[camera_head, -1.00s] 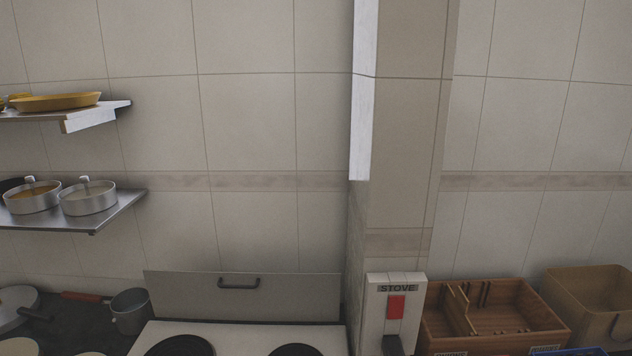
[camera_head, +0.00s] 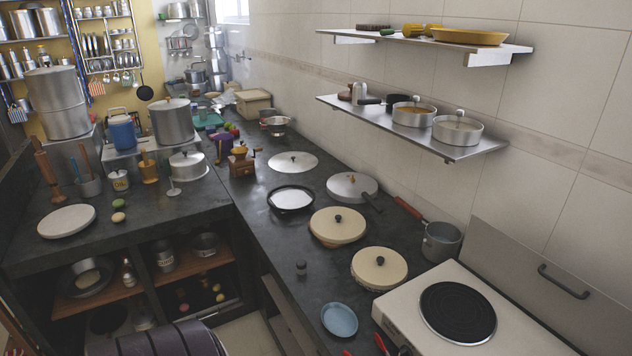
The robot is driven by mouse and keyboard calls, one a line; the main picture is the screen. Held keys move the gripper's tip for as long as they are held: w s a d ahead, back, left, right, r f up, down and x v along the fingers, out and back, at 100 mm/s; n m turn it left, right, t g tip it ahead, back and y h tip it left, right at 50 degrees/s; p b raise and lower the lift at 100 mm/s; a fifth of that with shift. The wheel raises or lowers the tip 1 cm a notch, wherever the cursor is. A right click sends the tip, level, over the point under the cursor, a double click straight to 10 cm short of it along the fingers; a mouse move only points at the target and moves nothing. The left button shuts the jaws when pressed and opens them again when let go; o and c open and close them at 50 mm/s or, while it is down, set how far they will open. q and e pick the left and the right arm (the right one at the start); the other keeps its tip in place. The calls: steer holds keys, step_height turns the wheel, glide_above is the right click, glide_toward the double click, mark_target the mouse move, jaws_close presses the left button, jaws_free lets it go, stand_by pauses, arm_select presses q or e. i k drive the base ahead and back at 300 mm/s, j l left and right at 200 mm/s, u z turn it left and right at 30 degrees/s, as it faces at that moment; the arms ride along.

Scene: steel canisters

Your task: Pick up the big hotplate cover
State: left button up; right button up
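Two round cream covers with black knobs lie on the dark counter left of the stove, in the head view. The nearer cover (camera_head: 365,277) is close to the stove; the farther cover (camera_head: 323,232) lies behind it. I cannot tell for sure which is the big hotplate cover. The white stove (camera_head: 410,316) shows one bare black hotplate (camera_head: 457,312). A grey panel with a black handle (camera_head: 563,283) stands upright behind the stove.
A blue oval dish (camera_head: 339,319) lies at the counter's front edge. A grey saucepan (camera_head: 441,241), a lidded pan (camera_head: 345,184) and a dark-rimmed round pan (camera_head: 291,198) stand around the covers. A steel shelf (camera_head: 480,147) with pots hangs above.

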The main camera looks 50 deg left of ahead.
mark_target(337, 224)
steer(key=j+u, duration=0.1)
steer(key=u, duration=1.45)
